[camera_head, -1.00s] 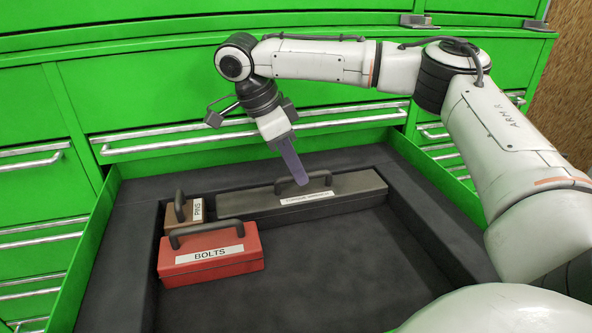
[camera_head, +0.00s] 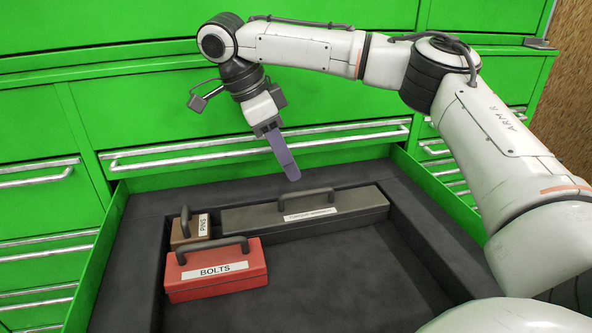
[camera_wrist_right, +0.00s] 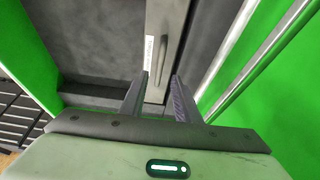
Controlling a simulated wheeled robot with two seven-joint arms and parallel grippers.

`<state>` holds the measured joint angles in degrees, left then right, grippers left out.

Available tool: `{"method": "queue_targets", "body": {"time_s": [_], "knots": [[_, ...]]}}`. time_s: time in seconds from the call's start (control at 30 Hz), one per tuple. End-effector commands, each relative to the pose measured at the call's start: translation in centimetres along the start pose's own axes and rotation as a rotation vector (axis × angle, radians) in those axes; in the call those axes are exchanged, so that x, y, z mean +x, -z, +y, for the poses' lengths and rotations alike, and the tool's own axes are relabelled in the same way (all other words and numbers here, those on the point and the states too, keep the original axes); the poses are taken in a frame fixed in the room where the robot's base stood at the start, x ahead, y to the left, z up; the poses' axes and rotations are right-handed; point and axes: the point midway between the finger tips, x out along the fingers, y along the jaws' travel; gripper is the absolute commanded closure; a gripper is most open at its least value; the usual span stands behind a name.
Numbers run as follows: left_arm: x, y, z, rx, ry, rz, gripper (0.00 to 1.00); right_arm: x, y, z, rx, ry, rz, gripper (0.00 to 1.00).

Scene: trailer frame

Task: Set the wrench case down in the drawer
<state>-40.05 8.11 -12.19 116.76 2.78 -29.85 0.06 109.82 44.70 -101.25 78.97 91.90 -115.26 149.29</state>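The wrench case (camera_head: 355,206) is a long, dark grey box with a handle and a white label. It lies flat in the open drawer's recess, along the back wall. It also shows in the right wrist view (camera_wrist_right: 163,22), with its handle (camera_wrist_right: 162,58) beyond my fingers. My right gripper (camera_head: 290,178) is above the case, its fingertips just above and left of the handle in the head view. In the wrist view its two fingers (camera_wrist_right: 158,82) are apart with nothing held between them. My left gripper is not in view.
In the drawer (camera_head: 424,222), a red BOLTS box (camera_head: 222,284) and a small brown PINS box (camera_head: 183,236) stand at the left. The recess floor (camera_head: 340,270) in front of the case is clear. The green cabinet front with a long bar handle (camera_head: 260,143) rises behind.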

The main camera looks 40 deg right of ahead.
Motion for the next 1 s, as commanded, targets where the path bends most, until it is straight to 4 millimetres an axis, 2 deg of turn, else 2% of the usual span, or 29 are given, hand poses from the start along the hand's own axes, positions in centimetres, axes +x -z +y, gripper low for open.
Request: {"method": "queue_targets", "body": {"time_s": [0.03, 0.1, 0.3, 1.0], "knots": [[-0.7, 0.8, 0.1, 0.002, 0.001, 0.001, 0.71, -1.8, 0.2, 0.0, 0.0, 0.004, 0.0, 0.71], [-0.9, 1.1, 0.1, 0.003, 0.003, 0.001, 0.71, -3.0, 0.2, 0.0, 0.001, 0.003, -0.001, 0.71], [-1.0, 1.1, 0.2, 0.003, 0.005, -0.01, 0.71, -4.9, 0.1, 0.0, 0.0, 0.002, 0.0, 0.71], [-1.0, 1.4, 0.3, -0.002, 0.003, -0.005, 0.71, -5.0, 0.0, 0.0, 0.0, 0.0, -0.001, 0.71]]}}
